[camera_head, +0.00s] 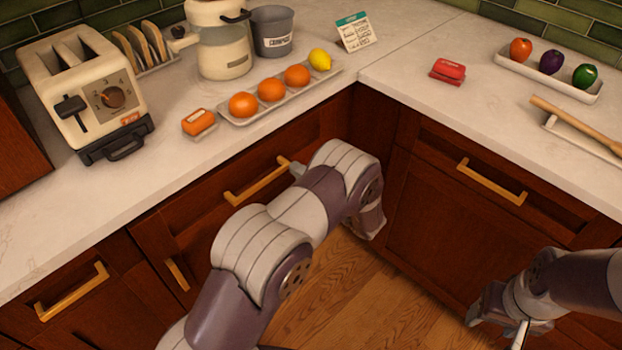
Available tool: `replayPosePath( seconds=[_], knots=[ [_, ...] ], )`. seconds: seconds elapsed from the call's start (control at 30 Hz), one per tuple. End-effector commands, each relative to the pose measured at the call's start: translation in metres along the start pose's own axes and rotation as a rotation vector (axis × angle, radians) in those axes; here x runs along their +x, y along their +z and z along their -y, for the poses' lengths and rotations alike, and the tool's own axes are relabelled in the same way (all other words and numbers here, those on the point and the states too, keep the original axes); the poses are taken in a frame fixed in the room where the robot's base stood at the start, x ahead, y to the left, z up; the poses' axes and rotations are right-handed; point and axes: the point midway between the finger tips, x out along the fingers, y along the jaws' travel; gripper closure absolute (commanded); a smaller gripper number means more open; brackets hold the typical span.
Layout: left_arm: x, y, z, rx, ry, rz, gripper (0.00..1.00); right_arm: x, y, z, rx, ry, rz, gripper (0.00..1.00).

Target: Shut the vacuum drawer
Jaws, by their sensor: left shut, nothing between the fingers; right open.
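A wide wooden drawer front with a brass bar handle (257,182) lies under the left counter; I take it for the vacuum drawer, though no label shows. Its front looks flush or nearly flush with the cabinet, and no open interior shows. My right gripper (498,322) is open and empty, low in front of the right cabinet.
Other brass handles sit at the lower left (72,291) and on the right drawer (491,182). The counter above holds a toaster (85,88), a tray of fruit (330,75), an orange box (199,122) and a red item (448,71). Wooden floor (350,290) shows between the cabinets.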

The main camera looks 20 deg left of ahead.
Motion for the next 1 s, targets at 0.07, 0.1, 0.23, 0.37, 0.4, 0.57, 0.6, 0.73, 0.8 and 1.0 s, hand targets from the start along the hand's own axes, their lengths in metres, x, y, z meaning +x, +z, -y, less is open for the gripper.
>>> replayPosePath(
  seconds=[0.07,0.1,0.23,0.37,0.4,0.57,0.6,0.73,0.8,1.0],
  knots=[
    [0.002,0.0,0.0,0.0,0.0,0.0,1.0,0.0,0.0,0.0,0.0,0.0,0.0,0.4],
    [0.003,0.0,0.0,0.0,0.0,-0.001,1.0,0.0,0.0,0.0,0.0,0.0,0.0,0.4],
    [0.002,0.0,0.0,0.001,0.0,-0.001,1.0,0.0,0.0,0.0,0.0,0.0,0.0,0.4],
    [0.003,0.0,0.0,0.001,0.0,-0.001,1.0,0.0,0.0,0.0,0.0,0.0,0.0,0.4],
    [0.007,0.0,0.0,0.001,0.0,0.0,1.0,-0.001,0.0,0.0,0.0,0.0,0.0,0.4],
    [0.034,0.0,0.001,0.001,0.0,0.003,1.0,-0.004,-0.001,0.0,0.0,0.0,0.0,0.4],
    [0.04,0.0,0.001,0.001,0.0,0.002,1.0,-0.004,-0.001,0.0,0.0,0.0,0.0,0.4],
    [0.05,0.0,0.0,0.001,0.0,-0.001,1.0,-0.004,-0.001,0.0,0.0,0.0,0.0,0.4],
    [0.051,0.0,0.001,0.0,-0.001,0.0,1.0,-0.004,-0.001,0.0,0.0,0.0,0.0,0.4],
    [0.051,-0.001,0.002,-0.003,-0.002,0.0,1.0,-0.004,-0.001,0.0,0.0,0.0,0.0,0.4]
  ],
)
